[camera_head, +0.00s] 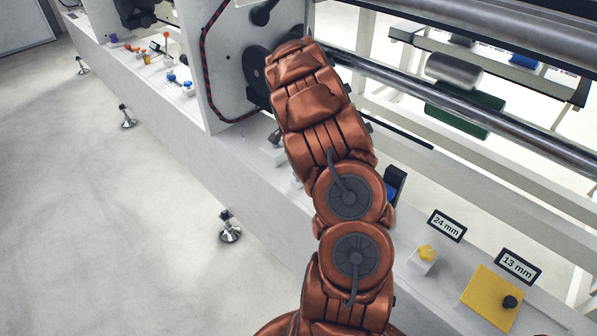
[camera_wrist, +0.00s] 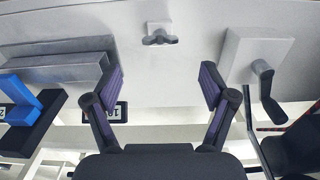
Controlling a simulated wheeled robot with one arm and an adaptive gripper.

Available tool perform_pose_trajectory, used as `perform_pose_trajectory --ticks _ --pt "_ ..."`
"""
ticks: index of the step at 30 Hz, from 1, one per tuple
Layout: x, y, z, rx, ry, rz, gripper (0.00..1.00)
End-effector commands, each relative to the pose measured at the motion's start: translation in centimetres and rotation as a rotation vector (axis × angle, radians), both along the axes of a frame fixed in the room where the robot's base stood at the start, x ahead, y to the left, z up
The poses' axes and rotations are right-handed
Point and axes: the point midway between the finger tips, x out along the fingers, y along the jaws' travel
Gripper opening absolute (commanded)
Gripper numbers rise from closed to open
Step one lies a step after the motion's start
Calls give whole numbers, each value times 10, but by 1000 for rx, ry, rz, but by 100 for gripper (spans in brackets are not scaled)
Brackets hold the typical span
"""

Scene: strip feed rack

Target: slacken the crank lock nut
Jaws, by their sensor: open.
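My gripper (camera_wrist: 160,80) is open and empty in the wrist view, its two purple-padded fingers spread wide. Beyond the gap between them, a small grey wing-shaped part (camera_wrist: 160,39) sits on a square plate on the pale surface, apart from both fingers. To the right, a dark bent lever (camera_wrist: 266,82) is fixed to a light grey block (camera_wrist: 256,50). A dark round part (camera_wrist: 295,152) shows at the lower right; a dark disc (camera_head: 255,69) is on the white end plate in the head view. I cannot tell which part is the crank lock nut. My arm hides the gripper in the head view.
A long grey block (camera_wrist: 60,68) and a blue part (camera_wrist: 35,108) lie left of the fingers. A red-and-black cable (camera_head: 204,75) runs along the end plate (camera_head: 228,75). Signs "24 mm" (camera_head: 447,225) and "13 mm" (camera_head: 518,266) stand on the white beam.

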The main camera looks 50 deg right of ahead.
Motion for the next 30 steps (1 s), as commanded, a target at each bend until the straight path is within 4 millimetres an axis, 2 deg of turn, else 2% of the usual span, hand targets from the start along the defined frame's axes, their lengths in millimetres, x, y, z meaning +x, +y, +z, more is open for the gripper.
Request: perform_pose_trajectory --ticks 8,18,24,30 --pt "0 0 -19 0 3 0 83" --pt "0 0 -65 2 3 1 83" --pt "0 0 -76 -2 -1 1 83" --pt "0 0 -77 -2 -1 1 83"
